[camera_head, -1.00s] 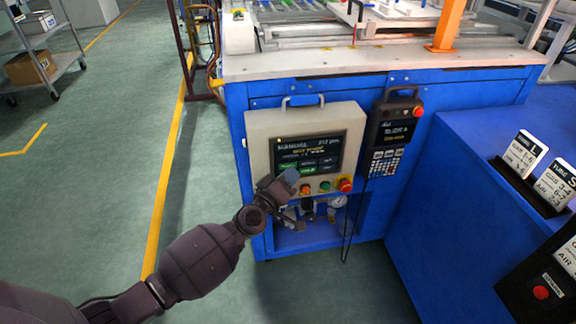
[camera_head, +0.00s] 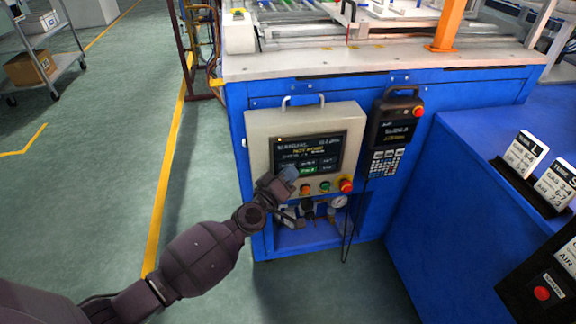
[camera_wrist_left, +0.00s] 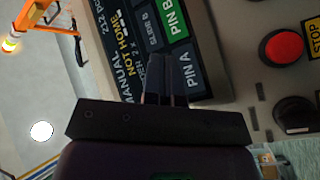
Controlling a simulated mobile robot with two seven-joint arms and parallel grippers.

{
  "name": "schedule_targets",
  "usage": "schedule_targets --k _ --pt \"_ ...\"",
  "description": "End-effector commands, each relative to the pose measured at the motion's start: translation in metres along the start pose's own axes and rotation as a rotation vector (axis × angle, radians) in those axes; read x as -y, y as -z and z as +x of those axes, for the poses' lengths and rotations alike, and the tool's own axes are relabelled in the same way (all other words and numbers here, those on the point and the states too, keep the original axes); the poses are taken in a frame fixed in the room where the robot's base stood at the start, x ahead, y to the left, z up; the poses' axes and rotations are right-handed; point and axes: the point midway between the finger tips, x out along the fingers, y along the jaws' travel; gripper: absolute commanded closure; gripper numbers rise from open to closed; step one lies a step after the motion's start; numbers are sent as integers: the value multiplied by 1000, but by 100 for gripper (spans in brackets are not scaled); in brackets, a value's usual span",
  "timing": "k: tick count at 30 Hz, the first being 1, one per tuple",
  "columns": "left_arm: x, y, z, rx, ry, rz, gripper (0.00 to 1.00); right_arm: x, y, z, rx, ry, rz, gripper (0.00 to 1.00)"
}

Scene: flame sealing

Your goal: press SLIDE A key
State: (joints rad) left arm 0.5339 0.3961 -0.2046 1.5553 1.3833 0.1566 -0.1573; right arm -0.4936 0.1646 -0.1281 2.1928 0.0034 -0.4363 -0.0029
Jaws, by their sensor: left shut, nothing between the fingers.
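The control panel's touch screen (camera_head: 308,152) is lit, with a yellow line and rows of keys. My left gripper (camera_head: 289,174) is shut and empty in front of the screen's lower left part. In the left wrist view the screen (camera_wrist_left: 127,48) appears turned on its side, reading MANUAL and NOT HOME. The SLIDE B key (camera_wrist_left: 147,32), the green PIN B key (camera_wrist_left: 174,22) and the PIN A key (camera_wrist_left: 188,72) are readable. My left fingertips (camera_wrist_left: 166,70) cover the area beside PIN A; I cannot read a SLIDE A key there. Contact cannot be told. My right gripper is not in view.
A red button (camera_head: 346,185) and smaller buttons sit below the screen. A pendant (camera_head: 393,135) with a cable hangs to the right. A gauge (camera_head: 339,201) and fittings are under the panel. The blue bench (camera_head: 470,175) is at the right.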

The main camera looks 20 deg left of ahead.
Motion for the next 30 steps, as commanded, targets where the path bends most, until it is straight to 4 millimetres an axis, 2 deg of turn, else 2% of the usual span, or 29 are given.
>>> schedule_targets --k 30 --pt "-9 -8 -12 -1 0 -1 100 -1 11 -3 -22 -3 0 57"
